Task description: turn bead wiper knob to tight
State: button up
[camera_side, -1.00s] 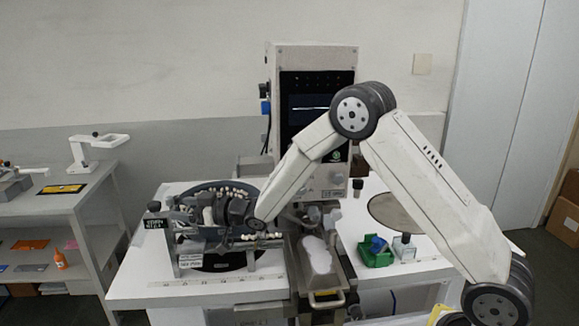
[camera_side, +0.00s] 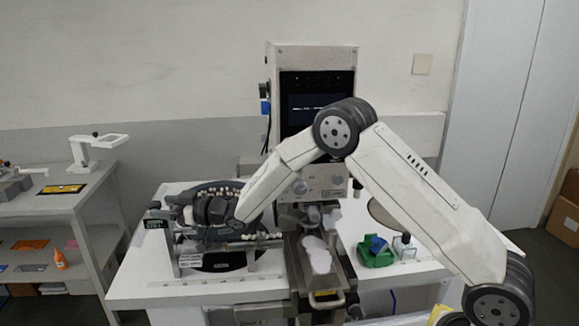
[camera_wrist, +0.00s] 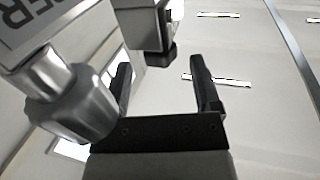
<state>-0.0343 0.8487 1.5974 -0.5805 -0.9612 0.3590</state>
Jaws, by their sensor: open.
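A small dark knob (camera_side: 155,206) tops a post with a black label (camera_side: 157,224) at the left end of the bead rig. My gripper (camera_side: 174,205) is just right of this post, low and close, fingers toward it. In the wrist view my gripper (camera_wrist: 162,74) is open, with one finger on each side and nothing clamped. A dark block-ended part (camera_wrist: 160,55) shows beyond and between the fingertips; I cannot tell whether it is the knob. A grey metal cylinder (camera_wrist: 72,100) stands beside the left finger, under a plate ending in "PER" (camera_wrist: 38,22).
The white table's front left (camera_side: 150,290) is clear.

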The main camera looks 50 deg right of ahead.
aim_at(160, 206)
jog(key=shift+x, duration=1.8)
grip_shut()
